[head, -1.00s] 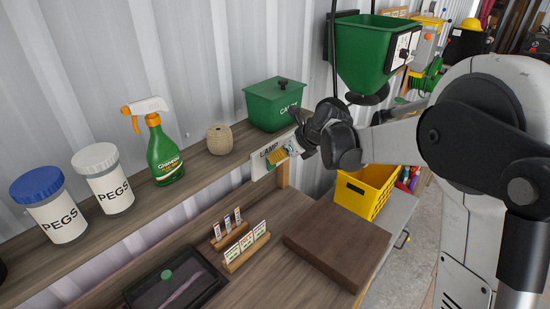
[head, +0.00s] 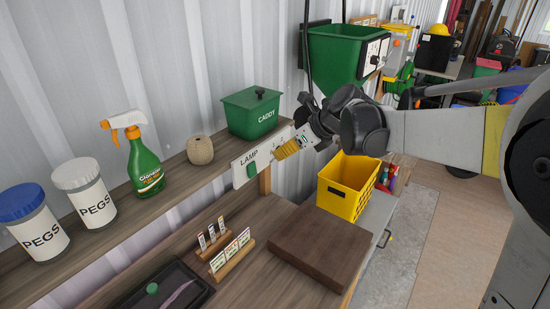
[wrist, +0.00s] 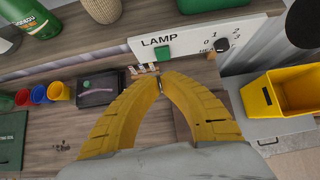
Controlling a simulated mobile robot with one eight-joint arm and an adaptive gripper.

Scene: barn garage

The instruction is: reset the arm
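My gripper (head: 276,156) is in front of the white LAMP panel (head: 240,166), which is fixed to the shelf's front edge. In the wrist view the two yellow fingers of my gripper (wrist: 158,79) arch together and meet at their tips, with nothing seen between them. The panel (wrist: 188,44) bears a green button (wrist: 163,53) and a dark knob (wrist: 221,45) with numbers around it. The fingertips lie below the button in that view. In the head view the gripper hides part of the panel's right side.
A green caddy (head: 251,115), twine ball (head: 200,150), spray bottle (head: 143,160) and two PEGS jars (head: 91,200) stand on the shelf. Below are a brown wooden block (head: 318,250), card holders (head: 231,256) and a dark tray (head: 180,295). A yellow crate (head: 342,194) stands right.

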